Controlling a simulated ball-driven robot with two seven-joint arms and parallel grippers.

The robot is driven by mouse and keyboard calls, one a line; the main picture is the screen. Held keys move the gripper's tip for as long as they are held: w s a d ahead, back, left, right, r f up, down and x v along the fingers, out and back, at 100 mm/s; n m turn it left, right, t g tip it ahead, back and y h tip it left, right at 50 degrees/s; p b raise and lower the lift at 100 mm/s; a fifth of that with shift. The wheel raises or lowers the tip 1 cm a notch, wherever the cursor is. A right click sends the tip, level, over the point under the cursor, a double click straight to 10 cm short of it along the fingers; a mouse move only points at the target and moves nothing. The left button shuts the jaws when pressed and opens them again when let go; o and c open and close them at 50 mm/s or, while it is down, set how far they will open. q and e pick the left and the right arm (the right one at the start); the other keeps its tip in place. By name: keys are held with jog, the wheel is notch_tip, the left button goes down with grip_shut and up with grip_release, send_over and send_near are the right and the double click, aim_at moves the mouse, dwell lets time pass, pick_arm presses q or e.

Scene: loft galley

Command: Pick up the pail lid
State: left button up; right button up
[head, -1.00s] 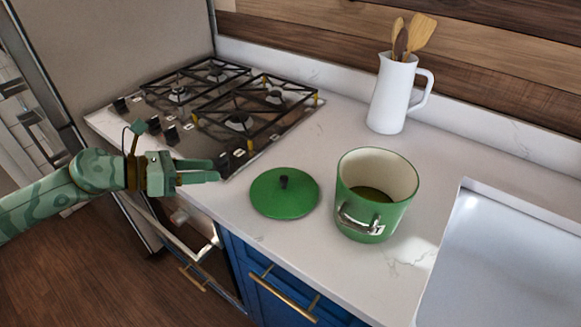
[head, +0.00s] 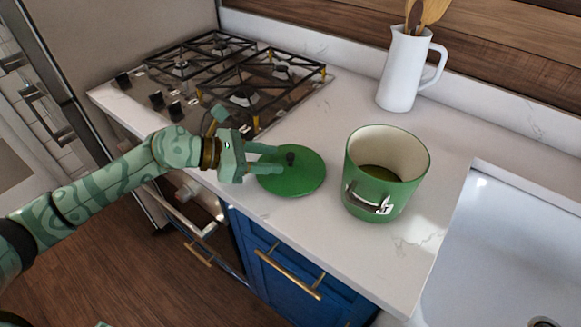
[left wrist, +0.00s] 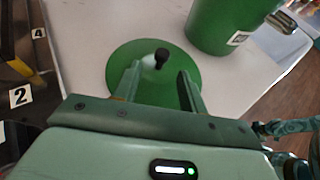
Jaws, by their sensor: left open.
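The pail lid (head: 301,181) is a flat green disc with a small black knob, lying on the white counter. It also shows in the left wrist view (left wrist: 150,90), with its knob up between the lines of my fingers. My left gripper (head: 279,160) is open, its fingers reaching over the left part of the lid toward the knob. The knob stands just past the fingertips, and nothing is held. The green pail (head: 375,196) stands open on the counter right of the lid, with a metal handle on its front.
A gas stove top (head: 215,80) lies behind my left gripper. A white pitcher (head: 402,75) with wooden utensils stands at the back. A white sink (head: 510,240) is at right. The counter's front edge runs close by the lid, above blue drawers (head: 285,275).

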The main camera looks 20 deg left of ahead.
aim_at(290, 165)
pick_arm(q)
jog(key=shift+w+d+f, duration=0.15)
jog(key=shift+w+d, duration=0.05)
jog(key=shift+d, duration=0.1)
jog(key=x, duration=0.4)
jog(key=shift+w+d+f, duration=0.1)
jog(key=shift+w+d, duration=0.1)
jog(key=shift+d, duration=0.1)
jog(key=shift+c, duration=0.6)
grip_shut()
